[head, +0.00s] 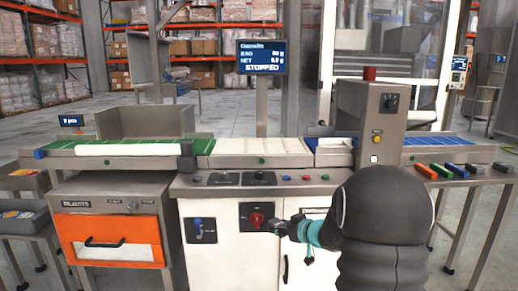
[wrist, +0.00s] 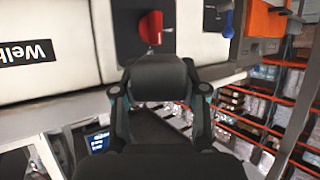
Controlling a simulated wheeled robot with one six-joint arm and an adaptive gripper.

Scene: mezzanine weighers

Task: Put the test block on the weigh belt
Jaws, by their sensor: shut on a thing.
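My gripper (head: 277,228) is in front of the white cabinet, by the red rotary switch (head: 256,217) and below the belts. In the wrist view my gripper (wrist: 157,82) is shut on a dark grey block (wrist: 158,80), perhaps the test block, held between both fingertips. The block is not clear in the head view. The weigh belt (head: 258,146) is the pale middle section, apparently bare, between the green belt (head: 204,147) on the left and the blue belt (head: 312,144) on the right. The display (head: 261,57) behind it reads STOPPED.
The grey arch (head: 362,115) stands over the blue belt. A white slab (head: 114,148) lies on the green belt. Several coloured bars lie on the right-hand shelf (head: 485,182). The orange reject drawer (head: 108,237) is at left. The control panel (head: 228,179) runs along the weigher's front edge.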

